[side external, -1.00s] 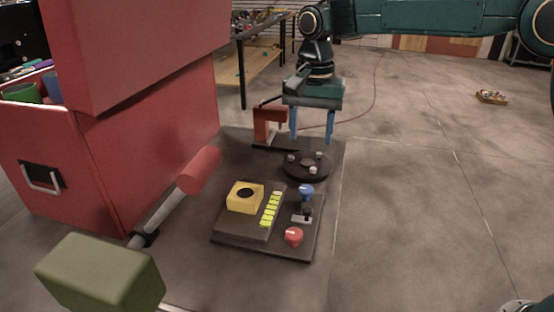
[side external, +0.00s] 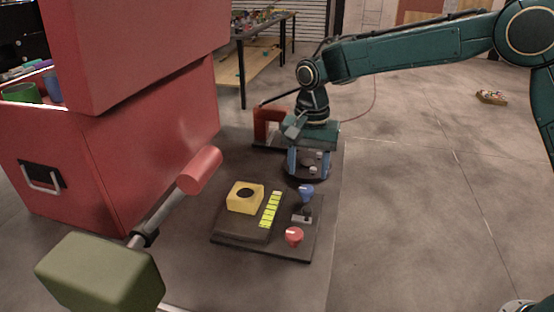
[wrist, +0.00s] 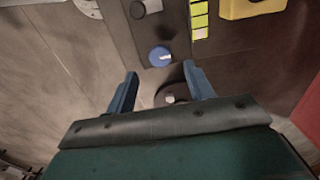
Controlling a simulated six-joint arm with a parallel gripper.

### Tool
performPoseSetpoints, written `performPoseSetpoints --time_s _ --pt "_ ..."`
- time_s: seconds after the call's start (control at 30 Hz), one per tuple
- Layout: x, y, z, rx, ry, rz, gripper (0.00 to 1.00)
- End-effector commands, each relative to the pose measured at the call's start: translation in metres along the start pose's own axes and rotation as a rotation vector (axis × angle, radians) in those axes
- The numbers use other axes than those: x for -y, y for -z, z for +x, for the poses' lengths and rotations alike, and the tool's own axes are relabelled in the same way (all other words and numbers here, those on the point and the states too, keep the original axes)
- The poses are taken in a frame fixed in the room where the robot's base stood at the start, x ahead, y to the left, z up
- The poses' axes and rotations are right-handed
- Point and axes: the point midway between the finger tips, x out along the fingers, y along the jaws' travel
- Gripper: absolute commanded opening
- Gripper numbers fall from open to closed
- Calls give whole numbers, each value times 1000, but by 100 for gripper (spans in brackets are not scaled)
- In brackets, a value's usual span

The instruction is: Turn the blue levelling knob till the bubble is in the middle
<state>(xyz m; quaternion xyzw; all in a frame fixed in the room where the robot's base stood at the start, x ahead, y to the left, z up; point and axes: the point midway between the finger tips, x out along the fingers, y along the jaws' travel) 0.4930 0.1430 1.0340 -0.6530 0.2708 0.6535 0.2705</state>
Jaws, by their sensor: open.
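The blue knob (side external: 306,193) sits at the back right of a dark panel (side external: 228,234). In the wrist view the blue knob (wrist: 160,56) shows a white pointer mark and lies just beyond the fingertips. My gripper (side external: 307,173) points down with its blue fingers apart and nothing between them, over a black round plate with silver posts just behind the knob. In the wrist view my gripper (wrist: 160,73) is short of the knob and not around it. A yellow-green segmented strip (side external: 270,209) is on the panel. I cannot make out a bubble.
The panel also carries a yellow box (side external: 244,197), a small lever (side external: 303,216) and a red knob (side external: 293,237). A red bracket (side external: 268,122) stands behind my gripper. A red cabinet (side external: 160,140) and a red-and-green hammer-like object (side external: 100,274) are at left.

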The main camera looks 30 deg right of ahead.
Motion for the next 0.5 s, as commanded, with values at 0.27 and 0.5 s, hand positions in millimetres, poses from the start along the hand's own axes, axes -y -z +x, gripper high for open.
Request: performPoseSetpoints --time_s 0.27,0.5 --pt "0 0 37 1 -1 0 53" --pt "0 0 51 0 0 0 53"
